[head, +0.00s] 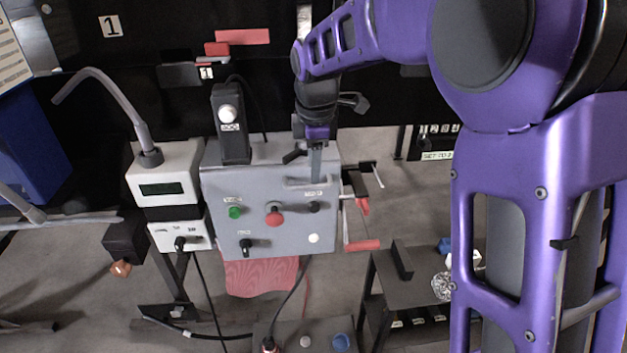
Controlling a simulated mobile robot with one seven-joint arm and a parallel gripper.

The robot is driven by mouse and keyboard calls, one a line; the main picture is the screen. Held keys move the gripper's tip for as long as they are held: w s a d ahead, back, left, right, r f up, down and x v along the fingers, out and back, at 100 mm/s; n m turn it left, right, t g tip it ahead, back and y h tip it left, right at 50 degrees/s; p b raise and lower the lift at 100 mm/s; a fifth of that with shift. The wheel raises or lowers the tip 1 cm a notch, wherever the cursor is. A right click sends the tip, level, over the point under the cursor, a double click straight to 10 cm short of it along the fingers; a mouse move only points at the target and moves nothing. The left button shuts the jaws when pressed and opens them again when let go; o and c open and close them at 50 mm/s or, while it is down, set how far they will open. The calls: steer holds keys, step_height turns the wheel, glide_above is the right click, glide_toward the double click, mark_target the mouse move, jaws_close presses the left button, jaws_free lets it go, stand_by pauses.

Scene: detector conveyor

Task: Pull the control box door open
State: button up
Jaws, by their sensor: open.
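The grey control box (265,245) stands in the middle of the head view. Its front panel carries a green button (235,212), a red button (274,215), a black knob (246,246) and a white button (314,238). The door looks shut. A grey bar handle (296,183) sits near the top right of the panel. My gripper (316,178) points down in front of the panel's upper right, at the handle. Its jaws are open, seen nearly edge-on. I cannot tell whether a finger touches the handle.
A white unit with a green display (163,188) and a curved grey pipe stands left of the box. A red-handled clamp (360,243) is at the box's right edge. A small dark table (405,290) stands lower right. Cables hang below the box.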

mark_target(313, 186)
steer(key=shift+w+a+f, duration=0.1)
steer(key=shift+w+f, duration=0.1)
steer(key=shift+f, duration=0.8)
steer(key=shift+w+f, duration=0.15)
steer(key=shift+f, duration=0.85)
jaws_close()
